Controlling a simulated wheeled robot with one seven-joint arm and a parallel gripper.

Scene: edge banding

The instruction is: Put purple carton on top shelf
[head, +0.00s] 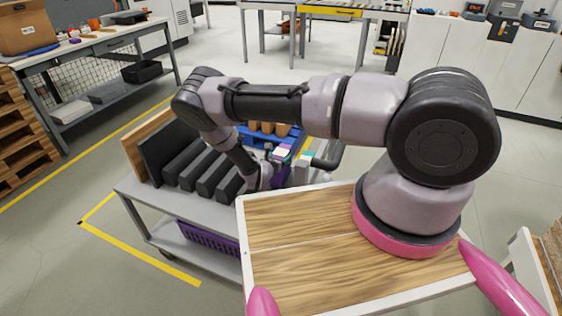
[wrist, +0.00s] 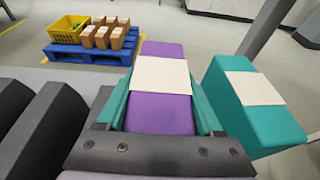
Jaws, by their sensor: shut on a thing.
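The purple carton (wrist: 160,113) with a white label lies between the teal fingers of my gripper (wrist: 160,98) in the wrist view. The gripper is shut on it. In the head view my gripper (head: 271,158) is low over the right part of the grey cart's top shelf (head: 150,196), and the carton is mostly hidden by the arm. A teal carton (wrist: 258,118) with a white label stands just right of the held carton in the wrist view. I cannot tell whether the held carton touches the shelf.
Several dark upright blocks (head: 184,163) and a wooden board (head: 137,155) fill the cart's left part. A purple basket (head: 208,238) sits below. A blue pallet (wrist: 87,55) with a yellow crate (wrist: 68,28) and several brown boxes (wrist: 103,37) is on the floor beyond.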

